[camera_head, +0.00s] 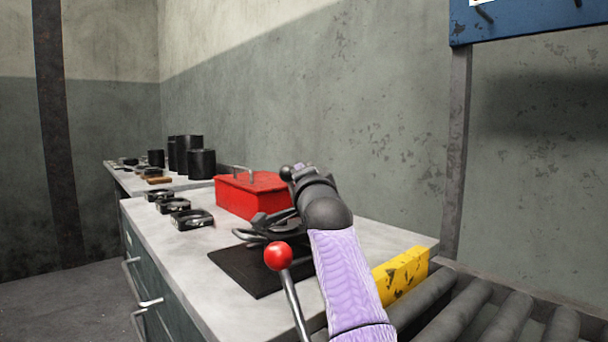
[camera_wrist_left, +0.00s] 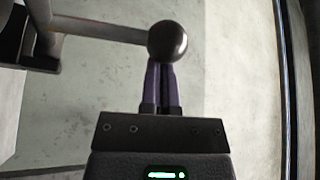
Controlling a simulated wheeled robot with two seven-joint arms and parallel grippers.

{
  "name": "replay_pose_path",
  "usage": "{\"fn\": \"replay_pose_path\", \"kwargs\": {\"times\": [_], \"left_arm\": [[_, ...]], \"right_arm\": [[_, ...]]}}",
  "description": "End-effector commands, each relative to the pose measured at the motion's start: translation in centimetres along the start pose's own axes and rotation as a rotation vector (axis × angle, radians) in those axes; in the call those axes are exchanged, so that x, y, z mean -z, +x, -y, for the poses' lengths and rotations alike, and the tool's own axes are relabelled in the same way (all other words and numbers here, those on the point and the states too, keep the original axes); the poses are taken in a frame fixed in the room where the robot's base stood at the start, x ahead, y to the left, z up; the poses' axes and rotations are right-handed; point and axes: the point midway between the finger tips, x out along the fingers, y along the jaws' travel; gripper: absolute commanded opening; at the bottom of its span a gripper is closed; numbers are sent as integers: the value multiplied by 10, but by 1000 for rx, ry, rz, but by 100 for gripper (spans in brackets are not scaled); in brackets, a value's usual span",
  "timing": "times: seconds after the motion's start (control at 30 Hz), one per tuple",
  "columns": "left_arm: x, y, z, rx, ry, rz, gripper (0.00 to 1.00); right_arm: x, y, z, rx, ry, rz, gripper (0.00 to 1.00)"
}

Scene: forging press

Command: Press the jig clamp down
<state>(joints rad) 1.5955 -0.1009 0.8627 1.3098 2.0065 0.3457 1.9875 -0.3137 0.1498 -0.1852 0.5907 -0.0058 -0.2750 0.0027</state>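The jig clamp (camera_head: 277,227) is a dark grey metal fixture on a black plate on the bench, partly hidden behind my arm in the head view. In the left wrist view a grey bar runs in from the left and ends in a black ball knob (camera_wrist_left: 167,41). My left gripper (camera_wrist_left: 161,70) shows there with its two dark purple fingers close together, shut. The knob covers the fingertips, and I cannot tell whether they touch. In the head view my purple and black arm hides the gripper. My right gripper is not in view.
A red box (camera_head: 250,194) stands behind the clamp, with several black ring parts (camera_head: 190,219) to its left. A red-knobbed lever (camera_head: 279,257) rises in front. A yellow block (camera_head: 402,275) and a roller conveyor (camera_head: 455,305) are at the right. The bench's front left is clear.

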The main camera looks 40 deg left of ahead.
Motion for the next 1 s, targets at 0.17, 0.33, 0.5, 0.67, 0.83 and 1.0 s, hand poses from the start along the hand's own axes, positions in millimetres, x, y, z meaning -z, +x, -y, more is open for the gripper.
{"fn": "replay_pose_path", "kwargs": {"times": [0.17, 0.33, 0.5, 0.67, 0.83, 1.0], "left_arm": [[-4, 0, 0, -2, 2, 9, 0], [-1, -22, 3, -3, 1, 8, 0], [2, -60, 2, -3, 1, 2, 0], [1, -87, -2, -2, 9, 0, 0], [2, -99, -2, -1, 4, -1, 0], [2, -100, -2, -1, 2, -1, 0]], "right_arm": [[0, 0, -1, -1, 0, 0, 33], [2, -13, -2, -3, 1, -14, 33], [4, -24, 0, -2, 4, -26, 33], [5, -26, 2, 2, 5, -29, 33], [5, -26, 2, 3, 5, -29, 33], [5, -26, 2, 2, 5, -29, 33]]}}
